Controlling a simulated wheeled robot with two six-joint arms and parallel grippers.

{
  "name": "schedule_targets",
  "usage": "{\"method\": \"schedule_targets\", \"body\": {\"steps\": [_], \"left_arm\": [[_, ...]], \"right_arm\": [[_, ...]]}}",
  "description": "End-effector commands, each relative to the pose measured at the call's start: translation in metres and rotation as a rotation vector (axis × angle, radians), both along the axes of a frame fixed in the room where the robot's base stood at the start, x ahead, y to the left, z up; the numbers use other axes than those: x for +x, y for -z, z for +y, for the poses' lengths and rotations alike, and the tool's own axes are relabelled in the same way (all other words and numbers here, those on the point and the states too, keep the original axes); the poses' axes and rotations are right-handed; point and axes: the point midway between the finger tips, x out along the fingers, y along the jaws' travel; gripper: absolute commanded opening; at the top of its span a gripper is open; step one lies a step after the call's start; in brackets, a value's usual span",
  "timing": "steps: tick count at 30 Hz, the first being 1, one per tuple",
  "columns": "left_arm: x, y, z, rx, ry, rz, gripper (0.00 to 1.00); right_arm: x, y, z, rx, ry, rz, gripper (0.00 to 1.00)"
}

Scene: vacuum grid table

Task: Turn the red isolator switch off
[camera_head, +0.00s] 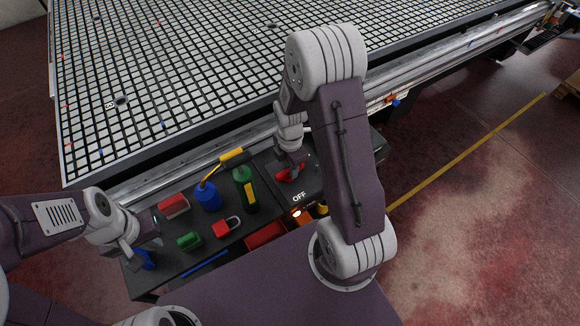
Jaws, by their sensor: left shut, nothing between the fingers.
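The red isolator switch (284,176) sits on a dark panel at the right part of the cart, with a white "OFF" label (299,197) in front of it. My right gripper (292,168) is right over the red switch and partly covers it. Whether its fingers touch or grip the switch is hidden. The switch's exact turn position cannot be made out. My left gripper (148,232) is shut and empty over the left end of the cart, well apart from the switch.
On the dark cart top (215,248) stand a blue oil can (208,197), a green bottle (245,192), a red brush-like block (173,206), a green block (189,241) and a red padlock (226,227). A red tray (266,235) lies in front. The vacuum grid table (180,70) borders the cart behind.

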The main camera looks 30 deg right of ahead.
Motion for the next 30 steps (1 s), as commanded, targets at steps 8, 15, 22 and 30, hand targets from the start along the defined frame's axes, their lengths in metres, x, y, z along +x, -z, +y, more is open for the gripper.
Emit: {"method": "schedule_targets", "body": {"steps": [8, 15, 22, 30], "left_arm": [[0.000, 0.000, 0.000, 0.000, 0.000, 0.000, 0.00], [0.000, -0.005, 0.000, 0.000, 0.000, 0.000, 0.00], [0.000, -0.015, 0.000, 0.000, 0.000, 0.000, 0.00], [0.000, -0.028, 0.000, 0.000, 0.000, 0.000, 0.00]], "right_arm": [[0.000, 0.000, 0.000, 0.000, 0.002, 0.001, 0.00], [-0.001, -0.001, 0.000, 0.001, 0.059, 0.002, 0.00], [-0.003, -0.002, 0.001, 0.002, 0.220, 0.003, 0.00], [-0.005, -0.002, 0.002, 0.002, 0.475, 0.002, 0.00]]}}
